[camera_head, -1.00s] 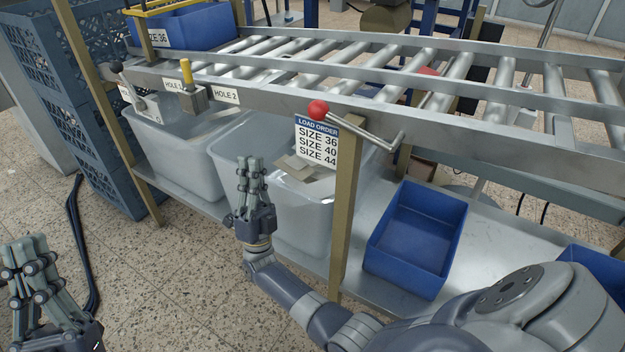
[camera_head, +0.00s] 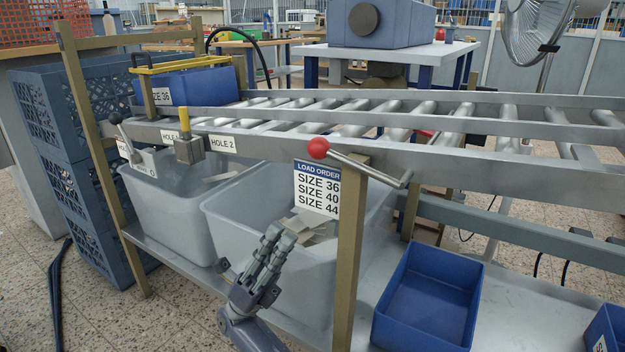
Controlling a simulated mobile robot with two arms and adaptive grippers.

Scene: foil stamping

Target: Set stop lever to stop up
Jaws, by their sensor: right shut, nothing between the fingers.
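A lever with a red ball knob (camera_head: 318,148) is mounted on the conveyor's front rail; its metal rod slopes down to the right. A second lever with a black knob (camera_head: 115,118) stands tilted on a grey bracket at the rail's left end. I cannot tell from labels which one is the stop lever. My right gripper (camera_head: 275,238) is shut and empty, in front of the middle grey bin and below the rail, apart from both levers. Its fingers point up and slightly right. My left gripper is out of view.
A yellow-handled pin (camera_head: 184,120) sits in a block by the HOLE 2 label (camera_head: 222,143). The load order sign (camera_head: 317,189) hangs beside a brown post (camera_head: 347,262). Grey bins (camera_head: 165,205) and an empty blue bin (camera_head: 425,300) stand on the lower shelf. A blue crate (camera_head: 200,86) rests on the rollers.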

